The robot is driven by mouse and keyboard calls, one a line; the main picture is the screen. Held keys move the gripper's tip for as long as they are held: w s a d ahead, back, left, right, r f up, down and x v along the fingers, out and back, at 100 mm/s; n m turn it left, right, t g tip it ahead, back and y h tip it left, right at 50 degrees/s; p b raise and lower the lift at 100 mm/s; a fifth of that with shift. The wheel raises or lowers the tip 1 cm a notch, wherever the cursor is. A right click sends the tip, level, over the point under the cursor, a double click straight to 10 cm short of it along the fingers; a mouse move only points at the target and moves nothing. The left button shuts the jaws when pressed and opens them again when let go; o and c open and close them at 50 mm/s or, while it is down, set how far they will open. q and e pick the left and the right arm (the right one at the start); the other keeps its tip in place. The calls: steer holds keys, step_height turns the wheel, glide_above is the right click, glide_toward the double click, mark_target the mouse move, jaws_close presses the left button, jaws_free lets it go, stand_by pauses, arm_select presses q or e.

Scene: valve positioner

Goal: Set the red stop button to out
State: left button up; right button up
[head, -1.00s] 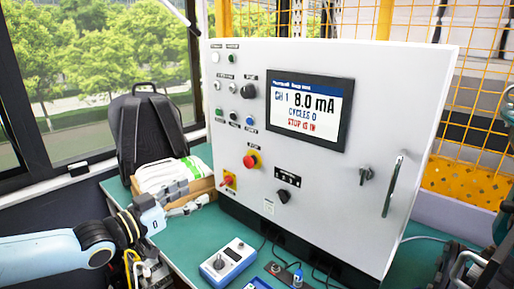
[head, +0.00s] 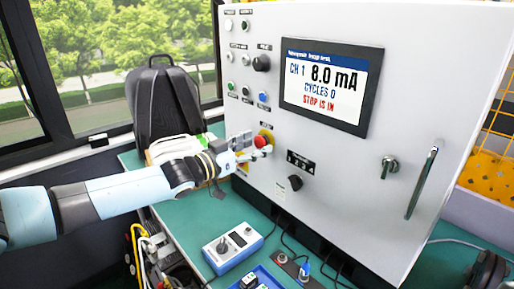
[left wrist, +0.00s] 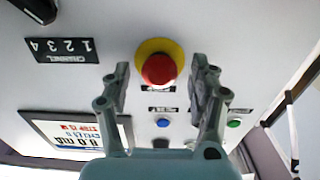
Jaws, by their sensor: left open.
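The red stop button (head: 261,141) is a mushroom head on a yellow ring, low on the left part of the grey cabinet's front. The screen (head: 331,83) reads "CH 1 8.0 mA, CYCLES 0, STOP IS IN". My left gripper (head: 254,146) is at the button in the head view. In the left wrist view, the button (left wrist: 159,69) lies between the open fingers of my left gripper (left wrist: 160,75), with a gap on each side. I cannot tell how far the fingertips reach along the button. My right gripper is not in view.
A black selector knob (head: 295,183) and a grey latch (head: 389,166) sit right of the button. A vertical door handle (head: 421,183) is further right. A blue-and-white box (head: 233,246) stands on the green table. A dark backpack (head: 164,103) stands behind at left.

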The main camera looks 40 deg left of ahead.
arm_select(q)
steer(key=shift+w, duration=0.45)
steer(key=shift+r, duration=0.1)
jaws_close()
